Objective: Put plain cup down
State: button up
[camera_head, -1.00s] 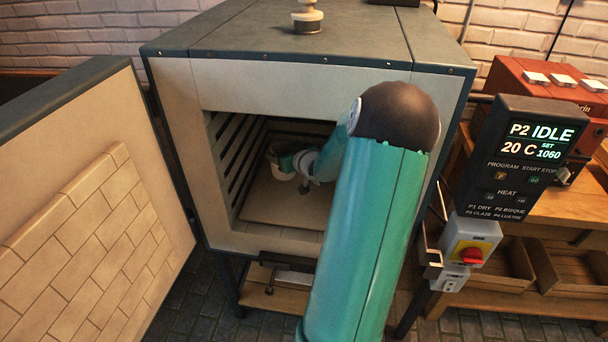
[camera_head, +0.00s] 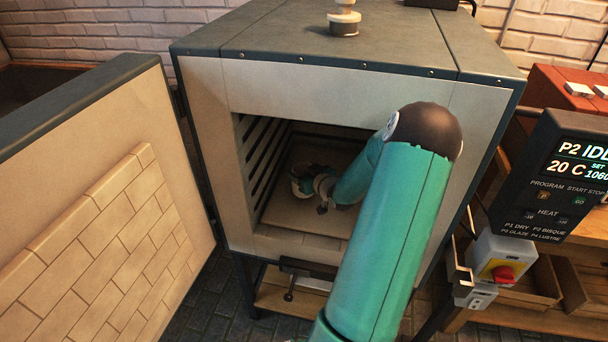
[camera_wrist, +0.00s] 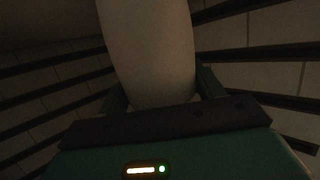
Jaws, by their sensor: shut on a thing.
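The plain cup (camera_wrist: 150,50) is pale and smooth. It fills the upper middle of the dim wrist view, between the two fingers of my gripper (camera_wrist: 160,92), which is shut on it. In the head view my gripper (camera_head: 303,185) is inside the open kiln (camera_head: 210,130), low over the pale kiln floor (camera_head: 300,220). There the cup is mostly hidden by my gripper and the shadow. I cannot tell whether its base touches the floor.
The kiln door (camera_head: 95,215) stands open at left. Slotted side walls (camera_head: 262,165) flank the chamber. A control box (camera_head: 570,180) reads P2 and 20 C at right. Floor shows bare in front of my gripper, near the kiln's front sill (camera_head: 285,248).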

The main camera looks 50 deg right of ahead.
jog(key=shift+f, duration=0.6)
jog(key=shift+w+f, duration=0.1)
jog(key=shift+w, duration=0.05)
jog(key=shift+f, duration=0.15)
jog(key=o, duration=1.1)
jog(key=shift+o, duration=0.2)
